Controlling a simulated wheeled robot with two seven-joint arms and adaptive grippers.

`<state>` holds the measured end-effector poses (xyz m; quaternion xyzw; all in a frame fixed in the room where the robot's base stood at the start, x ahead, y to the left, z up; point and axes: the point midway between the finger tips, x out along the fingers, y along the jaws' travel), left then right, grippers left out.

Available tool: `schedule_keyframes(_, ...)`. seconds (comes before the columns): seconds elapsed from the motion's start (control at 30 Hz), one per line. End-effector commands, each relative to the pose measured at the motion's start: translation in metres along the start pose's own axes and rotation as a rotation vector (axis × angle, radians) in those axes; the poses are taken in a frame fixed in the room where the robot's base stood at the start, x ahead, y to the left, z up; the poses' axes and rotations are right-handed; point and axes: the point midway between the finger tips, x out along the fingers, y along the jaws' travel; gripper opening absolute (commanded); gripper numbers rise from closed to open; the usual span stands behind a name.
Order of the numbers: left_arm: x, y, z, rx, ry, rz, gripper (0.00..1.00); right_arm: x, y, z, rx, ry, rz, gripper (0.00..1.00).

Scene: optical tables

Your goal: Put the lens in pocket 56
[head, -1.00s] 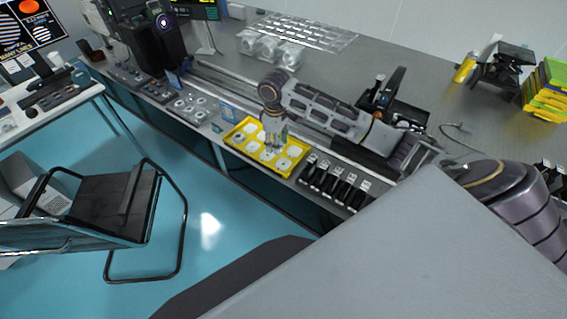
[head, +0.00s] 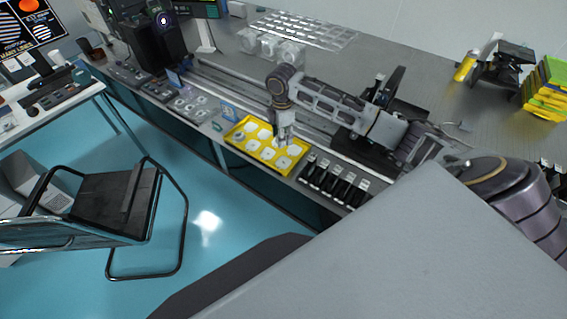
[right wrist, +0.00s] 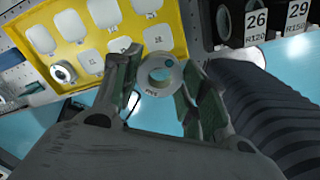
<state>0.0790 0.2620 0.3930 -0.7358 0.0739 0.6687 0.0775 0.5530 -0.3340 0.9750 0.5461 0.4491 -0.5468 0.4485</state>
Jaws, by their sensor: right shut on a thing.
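My right gripper (head: 283,139) is over the right back part of a yellow tray (head: 250,157) with white pockets. In the right wrist view, the right gripper (right wrist: 161,88) is shut on a round, ring-shaped lens (right wrist: 157,86), held between its two fingers. The lens appears apart from the yellow tray (right wrist: 72,52), which lies beyond it. Another ring-shaped part (right wrist: 62,73) sits in a pocket at the tray's left end in that view. The pocket labels are too small to read, so I cannot tell which is 56. My left gripper is out of view.
Black holders (head: 335,183) stand in a row just right of the tray; two labels read 26 and 29 in the wrist view. A long rail (head: 235,85) runs behind the tray. Grey trays with round parts (head: 190,105) lie left of it.

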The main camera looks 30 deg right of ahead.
Motion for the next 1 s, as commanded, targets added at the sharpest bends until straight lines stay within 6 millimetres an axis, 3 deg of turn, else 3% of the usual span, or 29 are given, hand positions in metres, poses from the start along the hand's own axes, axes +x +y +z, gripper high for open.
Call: schedule_keyframes(1.0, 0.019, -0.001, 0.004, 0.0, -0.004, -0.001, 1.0, 0.036, 0.005, 0.007, -0.748, 0.0, 0.002, 0.19)
